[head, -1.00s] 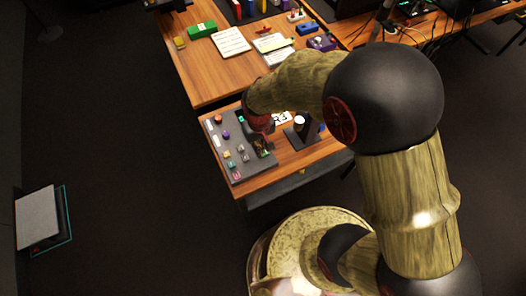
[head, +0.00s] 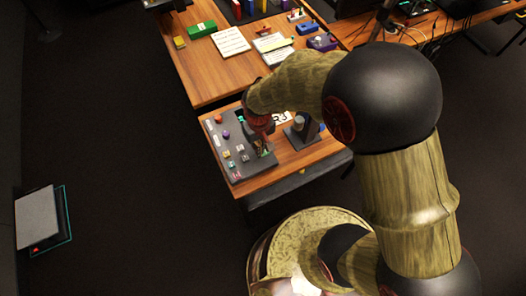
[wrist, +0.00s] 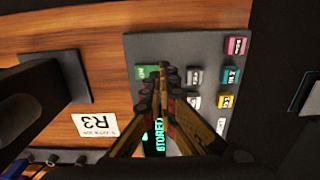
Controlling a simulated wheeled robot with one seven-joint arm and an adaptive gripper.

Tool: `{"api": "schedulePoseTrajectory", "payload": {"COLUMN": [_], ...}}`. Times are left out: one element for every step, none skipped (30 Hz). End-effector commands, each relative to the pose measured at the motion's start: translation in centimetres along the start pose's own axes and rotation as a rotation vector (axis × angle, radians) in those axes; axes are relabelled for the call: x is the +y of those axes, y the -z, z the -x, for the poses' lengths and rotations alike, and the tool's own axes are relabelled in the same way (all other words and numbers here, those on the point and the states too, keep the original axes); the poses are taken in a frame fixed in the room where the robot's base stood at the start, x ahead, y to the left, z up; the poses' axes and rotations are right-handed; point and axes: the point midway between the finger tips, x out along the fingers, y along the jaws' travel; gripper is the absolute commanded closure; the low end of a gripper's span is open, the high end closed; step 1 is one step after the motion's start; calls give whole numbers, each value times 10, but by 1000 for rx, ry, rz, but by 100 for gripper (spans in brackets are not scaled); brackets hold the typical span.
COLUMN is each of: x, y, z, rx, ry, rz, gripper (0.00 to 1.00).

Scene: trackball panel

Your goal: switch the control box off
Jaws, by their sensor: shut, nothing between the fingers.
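The control box is a grey panel (head: 232,158) at the front left of the near wooden table in the head view, with small coloured buttons and knobs. In the wrist view its grey face (wrist: 180,50) carries a lit green screen (wrist: 158,138) reading "STORED". A small green labelled key (wrist: 148,72) lies just left of my fingertips. My gripper (wrist: 168,72) is shut and empty, pointing at the panel. Its fingers cover part of the screen and panel. Whether the tips touch the panel I cannot tell. In the head view my gripper (head: 265,148) is over the panel's right side.
Pink (wrist: 236,45), teal (wrist: 230,76) and yellow (wrist: 226,101) keys sit right of my fingers, with pale keys between. A white R3 card (wrist: 94,124) and a dark stand (wrist: 45,90) are beside the panel. Another table (head: 205,75) with papers stands behind.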

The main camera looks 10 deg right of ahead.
Motion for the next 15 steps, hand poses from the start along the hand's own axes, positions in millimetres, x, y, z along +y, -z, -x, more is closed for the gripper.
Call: {"api": "schedulePoseTrajectory", "payload": {"x": [0, 0, 0, 0, 0, 0, 0, 0, 0, 0, 0, 0, 0, 0, 0], "y": [0, 0, 0, 0, 0, 0, 0, 0, 0, 0, 0, 0, 0, 0, 0], "z": [-1, -2, -2, -3, -3, -4, -4, -4, -5, -5, -6, -6, -7, -7, -8], "rx": [0, 0, 0, 0, 0, 0, 0, 0, 0, 0, 0, 0, 0, 0, 0], "ry": [0, 0, 0, 0, 0, 0, 0, 0, 0, 0, 0, 0, 0, 0, 0], "rz": [0, 0, 0, 0, 0, 0, 0, 0, 0, 0, 0, 0, 0, 0, 0], "gripper": [100, 100, 100, 100, 100, 100, 100, 100, 100, 100, 100, 100, 100, 100, 100]}}
